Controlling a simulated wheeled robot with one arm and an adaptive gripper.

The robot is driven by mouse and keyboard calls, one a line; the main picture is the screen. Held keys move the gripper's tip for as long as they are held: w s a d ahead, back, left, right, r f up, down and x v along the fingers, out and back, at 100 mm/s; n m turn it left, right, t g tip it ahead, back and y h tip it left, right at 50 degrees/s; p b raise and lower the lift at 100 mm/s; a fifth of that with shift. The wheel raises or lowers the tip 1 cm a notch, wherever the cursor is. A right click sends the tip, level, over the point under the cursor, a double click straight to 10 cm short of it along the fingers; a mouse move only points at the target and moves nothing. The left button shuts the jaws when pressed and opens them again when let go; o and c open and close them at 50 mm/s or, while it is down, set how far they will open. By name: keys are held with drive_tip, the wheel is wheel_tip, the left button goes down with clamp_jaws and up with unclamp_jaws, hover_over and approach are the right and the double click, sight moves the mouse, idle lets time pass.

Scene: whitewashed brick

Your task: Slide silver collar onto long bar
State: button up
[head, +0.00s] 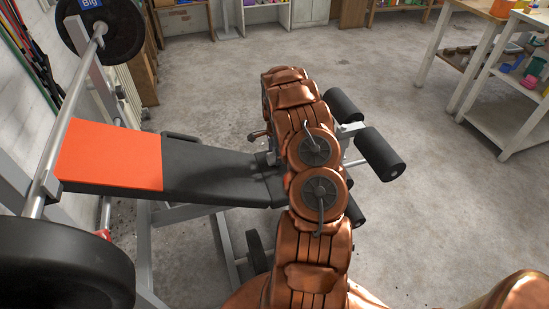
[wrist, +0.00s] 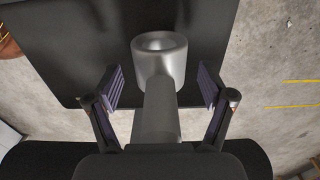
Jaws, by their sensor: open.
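In the wrist view my gripper (wrist: 160,82) is open, with one finger on each side of a silver piece and a visible gap at both sides. The piece is likely the silver collar (wrist: 160,62): a wide round cylinder with a hollow end, joined to a narrower grey stem that runs toward the camera. A flat black surface lies behind it. In the head view the long bar (head: 73,118) lies along the left, with a black weight plate toward each end. My copper arm hides the gripper and collar there.
A bench with a black pad (head: 215,172) and an orange end (head: 108,155) stands between the bar and my arm. Black foam rollers (head: 378,154) are right of my arm. A shelf table (head: 500,90) stands at upper right. The floor (head: 430,190) between is clear.

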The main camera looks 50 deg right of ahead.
drive_tip(key=shift+f, duration=0.25)
clamp_jaws()
idle(0.5)
drive_tip(key=shift+r, duration=0.95)
drive_tip(key=shift+s+a+r, duration=0.1)
drive_tip(key=shift+s+r, duration=0.1)
drive_tip(key=shift+r, duration=0.7)
drive_tip(key=s+a, duration=0.3)
drive_tip(key=s, duration=0.1)
drive_tip(key=s+a+r+b, duration=0.1)
drive_tip(key=s+a, duration=0.2)
drive_tip(key=s, duration=0.1)
drive_tip(key=s+a, duration=0.2)
drive_tip(key=s, duration=0.3)
drive_tip(key=shift+a+r, duration=0.2)
drive_tip(key=shift+a, duration=0.2)
